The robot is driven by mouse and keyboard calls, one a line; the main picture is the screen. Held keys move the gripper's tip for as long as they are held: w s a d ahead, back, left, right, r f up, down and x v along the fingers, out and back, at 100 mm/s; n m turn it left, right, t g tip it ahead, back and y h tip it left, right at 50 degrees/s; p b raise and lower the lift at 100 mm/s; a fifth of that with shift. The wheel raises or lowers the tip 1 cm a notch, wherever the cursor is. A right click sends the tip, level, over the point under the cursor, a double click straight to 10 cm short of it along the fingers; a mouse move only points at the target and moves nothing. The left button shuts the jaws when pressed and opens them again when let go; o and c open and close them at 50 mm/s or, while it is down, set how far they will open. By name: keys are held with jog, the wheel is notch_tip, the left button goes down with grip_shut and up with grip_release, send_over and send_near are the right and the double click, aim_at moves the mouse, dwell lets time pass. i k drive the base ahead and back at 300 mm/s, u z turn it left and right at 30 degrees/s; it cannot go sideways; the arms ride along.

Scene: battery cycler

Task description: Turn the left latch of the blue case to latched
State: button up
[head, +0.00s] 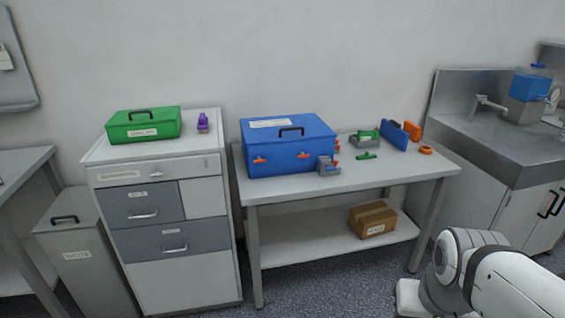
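The blue case (290,145) stands closed on the left part of the grey table, with a black handle on its lid and a white label. Its left latch (260,160) is a small orange lever on the front face and looks roughly level. The right latch (306,154) is a similar orange lever, also near level. Both are too small to tell exactly how they are set. My gripper is not in view; only white links of my arm show at the bottom right, well apart from the case.
A small grey device (328,166) stands close to the case's front right corner. A green tool (366,156), blue holder (394,136) and orange tape roll (425,150) lie further right. A drawer cabinet (165,230) with a green case (144,125) stands left. A carton (372,220) sits on the lower shelf.

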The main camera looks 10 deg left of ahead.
aim_at(259, 160)
jog(key=z, duration=0.4)
jog(key=k, duration=0.1)
jog(key=u, duration=1.15)
jog(key=i, duration=1)
jog(key=u, duration=0.05)
